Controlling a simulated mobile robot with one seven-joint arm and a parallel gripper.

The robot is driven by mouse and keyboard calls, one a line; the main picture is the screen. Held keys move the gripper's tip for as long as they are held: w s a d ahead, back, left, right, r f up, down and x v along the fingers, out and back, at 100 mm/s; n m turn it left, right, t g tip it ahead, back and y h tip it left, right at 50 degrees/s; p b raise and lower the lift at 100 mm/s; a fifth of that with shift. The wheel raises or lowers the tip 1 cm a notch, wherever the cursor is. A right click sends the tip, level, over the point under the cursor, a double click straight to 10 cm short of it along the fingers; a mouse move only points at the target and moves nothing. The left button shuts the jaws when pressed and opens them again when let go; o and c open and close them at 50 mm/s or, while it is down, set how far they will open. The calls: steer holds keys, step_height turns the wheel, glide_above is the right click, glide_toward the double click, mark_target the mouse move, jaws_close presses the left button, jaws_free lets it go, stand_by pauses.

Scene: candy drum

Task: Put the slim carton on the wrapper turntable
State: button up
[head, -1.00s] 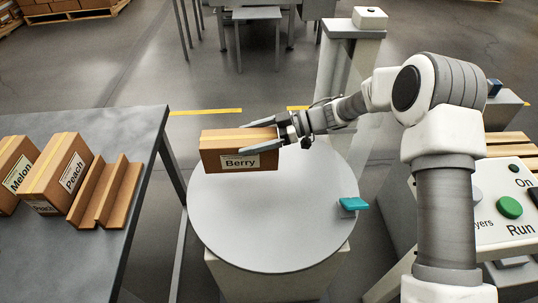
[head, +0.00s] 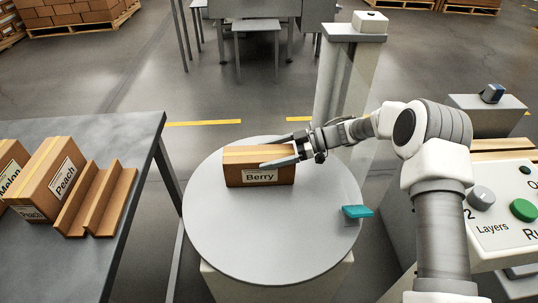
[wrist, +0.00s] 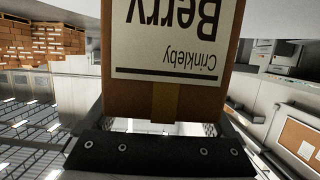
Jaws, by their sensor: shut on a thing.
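The slim carton (head: 240,172) is brown with a tan tape strip and a white label reading "Berry". In the head view it is over the far half of the round grey wrapper turntable (head: 250,245) and looks to be at its surface; I cannot tell for sure whether it touches. My gripper (head: 280,153) comes from the right and is shut on the carton, one finger along its near side and one along its far side. In the wrist view the carton's label (wrist: 170,40) appears upside down and close, filling the middle. The carton's underside is hidden.
A teal-topped clamp (head: 357,211) sits at the turntable's right edge. A pale column (head: 345,85) stands behind it. A control panel (head: 500,215) with knob and green button is at right. The left table (head: 80,270) holds Melon and Peach cartons (head: 50,180) and a brown rack (head: 97,200).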

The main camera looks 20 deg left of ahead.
steer(key=shift+f, duration=0.15)
steer(key=o, duration=1.6)
steer(key=shift+c, duration=0.2)
